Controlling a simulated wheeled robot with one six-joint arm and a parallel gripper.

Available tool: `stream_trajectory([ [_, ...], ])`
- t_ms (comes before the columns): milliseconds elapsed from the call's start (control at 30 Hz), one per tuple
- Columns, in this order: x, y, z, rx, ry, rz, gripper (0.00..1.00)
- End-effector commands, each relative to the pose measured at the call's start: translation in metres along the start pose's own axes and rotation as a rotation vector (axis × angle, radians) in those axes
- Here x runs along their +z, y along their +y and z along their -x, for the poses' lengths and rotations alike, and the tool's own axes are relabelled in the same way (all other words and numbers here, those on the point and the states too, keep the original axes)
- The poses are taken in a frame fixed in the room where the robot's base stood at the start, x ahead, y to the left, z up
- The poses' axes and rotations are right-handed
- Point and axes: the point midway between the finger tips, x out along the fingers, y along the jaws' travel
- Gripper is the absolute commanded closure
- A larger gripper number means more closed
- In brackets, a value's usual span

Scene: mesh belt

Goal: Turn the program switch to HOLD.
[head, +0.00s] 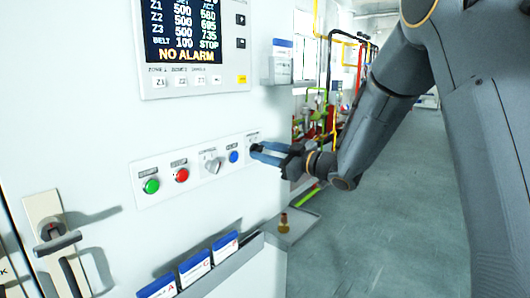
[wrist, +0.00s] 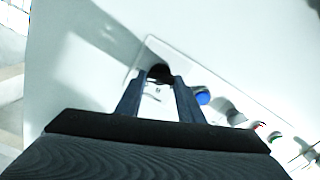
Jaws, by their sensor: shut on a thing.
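The program switch (wrist: 160,72) is a black knob at the right end of the white control strip (head: 221,172). In the head view my gripper (head: 258,152) reaches it from the right and largely covers it. In the wrist view my gripper (wrist: 161,80) has its two dark fingers on either side of the knob, shut on it. The knob's pointer and the switch's position marks are hidden or too small to read, so I cannot tell its setting.
Left of the knob on the strip are a blue button (head: 233,157), a grey rotary switch (head: 212,163), a red button (head: 182,175) and a green button (head: 151,186). Above is a display (head: 183,32) reading NO ALARM. Below is a card rack (head: 222,264). Open floor (head: 390,215) lies right.

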Motion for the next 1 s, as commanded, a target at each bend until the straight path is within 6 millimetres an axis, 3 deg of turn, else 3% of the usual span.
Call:
stream_trajectory([
  [33, 0.001, 0.0, 0.0, 0.0, -0.002, -0.002, 0.61],
  [133, 0.001, 0.0, 0.0, 0.0, -0.002, -0.002, 0.47],
  [467, 0.001, 0.0, 0.003, 0.001, -0.001, 0.0, 0.47],
  [1000, 0.002, 0.0, 0.074, 0.001, -0.002, -0.001, 0.47],
])
